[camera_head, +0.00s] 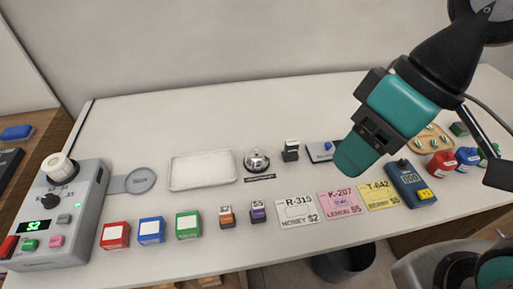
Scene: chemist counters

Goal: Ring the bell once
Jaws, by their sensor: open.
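The bell (257,161) is a small silver dome on a dark base. It stands near the middle of the white counter, with a small black label strip in front of it. My gripper (358,160) is teal and black and hangs above the counter, to the right of the bell and apart from it. Its fingers point down and to the left. Nothing shows in its grasp, though the gap between the fingers is hard to see from this side. The bell is in full view.
A white tray (202,187) lies left of the bell, and a dark block (291,150) stands to its right. Several colored boxes and cards line the front edge. A grey machine (62,214) stands at the left. A blue counter device (407,184) is below my gripper.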

